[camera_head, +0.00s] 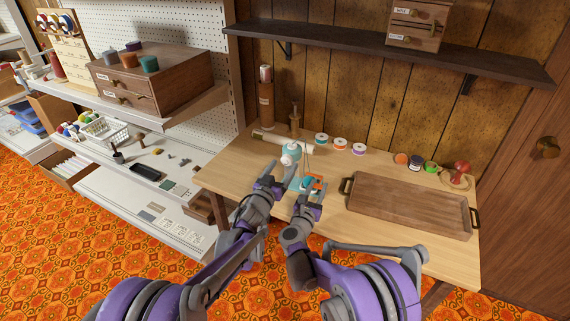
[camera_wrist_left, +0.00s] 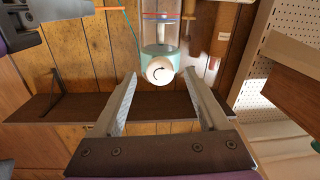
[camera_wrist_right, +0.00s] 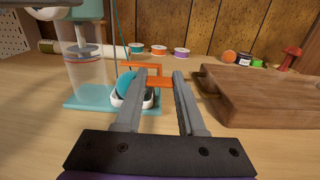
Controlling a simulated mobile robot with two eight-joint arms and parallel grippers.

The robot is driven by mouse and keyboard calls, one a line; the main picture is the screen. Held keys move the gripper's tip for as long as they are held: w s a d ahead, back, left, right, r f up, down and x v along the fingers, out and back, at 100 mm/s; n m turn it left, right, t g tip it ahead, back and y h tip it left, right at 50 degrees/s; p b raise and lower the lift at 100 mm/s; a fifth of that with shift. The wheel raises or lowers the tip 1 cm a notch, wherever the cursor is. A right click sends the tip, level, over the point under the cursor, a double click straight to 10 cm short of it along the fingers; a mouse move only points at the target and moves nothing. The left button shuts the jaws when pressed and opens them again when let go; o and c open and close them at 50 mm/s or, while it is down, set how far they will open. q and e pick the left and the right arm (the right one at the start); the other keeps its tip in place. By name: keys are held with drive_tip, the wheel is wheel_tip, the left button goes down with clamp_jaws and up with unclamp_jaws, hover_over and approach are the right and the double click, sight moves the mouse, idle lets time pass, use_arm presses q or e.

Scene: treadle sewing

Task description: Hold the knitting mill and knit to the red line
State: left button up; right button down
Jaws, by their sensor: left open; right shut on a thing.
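The knitting mill (camera_head: 290,154) stands upright on the table, teal and white. Its clear tube (camera_wrist_right: 85,75) and teal base (camera_wrist_right: 85,100) show in the right wrist view. The round white crank knob (camera_wrist_left: 160,70) with an arrow faces my left gripper (camera_wrist_left: 160,78), which is open with its fingertips on either side of the knob in that view, apart from it. A thin red band (camera_wrist_left: 160,14) shows at the mill's tube. My right gripper (camera_wrist_right: 159,78) is shut on the orange handle (camera_wrist_right: 156,80) beside the base. A teal yarn ball (camera_wrist_right: 127,82) sits in a white holder.
A wooden tray (camera_head: 410,203) lies to the right. Several thread spools (camera_head: 340,143) stand behind the mill. A dark shelf (camera_head: 380,52) runs along the wall above.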

use_arm(q)
drive_tip(key=shift+x, duration=1.25)
clamp_jaws()
